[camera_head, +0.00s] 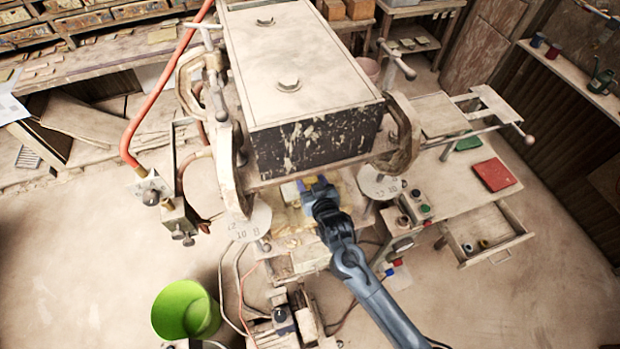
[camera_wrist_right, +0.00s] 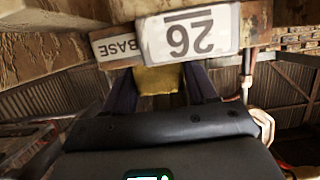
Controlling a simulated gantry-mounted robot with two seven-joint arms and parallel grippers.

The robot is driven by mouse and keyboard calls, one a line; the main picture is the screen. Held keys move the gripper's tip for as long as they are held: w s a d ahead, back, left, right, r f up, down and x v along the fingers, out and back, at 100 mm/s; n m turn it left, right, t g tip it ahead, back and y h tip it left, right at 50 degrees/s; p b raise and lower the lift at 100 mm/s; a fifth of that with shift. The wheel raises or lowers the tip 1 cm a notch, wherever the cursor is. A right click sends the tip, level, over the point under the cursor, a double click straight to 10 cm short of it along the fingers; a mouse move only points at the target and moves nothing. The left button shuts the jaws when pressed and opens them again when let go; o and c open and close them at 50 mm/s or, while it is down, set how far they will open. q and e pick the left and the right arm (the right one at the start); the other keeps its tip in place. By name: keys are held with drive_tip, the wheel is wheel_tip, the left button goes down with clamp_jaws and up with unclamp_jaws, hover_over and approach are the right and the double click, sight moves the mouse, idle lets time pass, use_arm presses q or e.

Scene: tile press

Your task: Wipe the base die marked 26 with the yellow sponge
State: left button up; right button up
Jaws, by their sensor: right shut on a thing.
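The base die marked 26 (camera_wrist_right: 190,34) fills the top of the right wrist view; its white number plate and a smaller BASE plate (camera_wrist_right: 115,46) read upside down. The yellow sponge (camera_wrist_right: 158,79) sits between the two fingers of my right gripper (camera_wrist_right: 160,85), which is shut on it. The sponge is just below the plates in that view; I cannot tell whether it touches the die. In the head view my right gripper (camera_head: 318,188) reaches in under the front of the press, and the die cannot be made out clearly. My left gripper is not in view.
The press's large block (camera_head: 305,80) hangs above my right gripper, with curved metal arms at both sides. A side table (camera_head: 465,180) with a red book (camera_head: 494,174) and open drawer (camera_head: 490,235) stands right. A green bucket (camera_head: 185,310) stands on the floor at front left.

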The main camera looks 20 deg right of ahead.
drive_tip(key=shift+s, duration=0.45)
drive_tip(key=shift+s+p, duration=0.65)
drive_tip(key=shift+p, duration=0.15)
drive_tip(key=shift+s, duration=0.2)
drive_tip(key=shift+s+a+p, duration=0.1)
drive_tip(key=shift+s+p, duration=0.25)
drive_tip(key=shift+p, duration=0.05)
drive_tip(key=shift+s, duration=0.45)
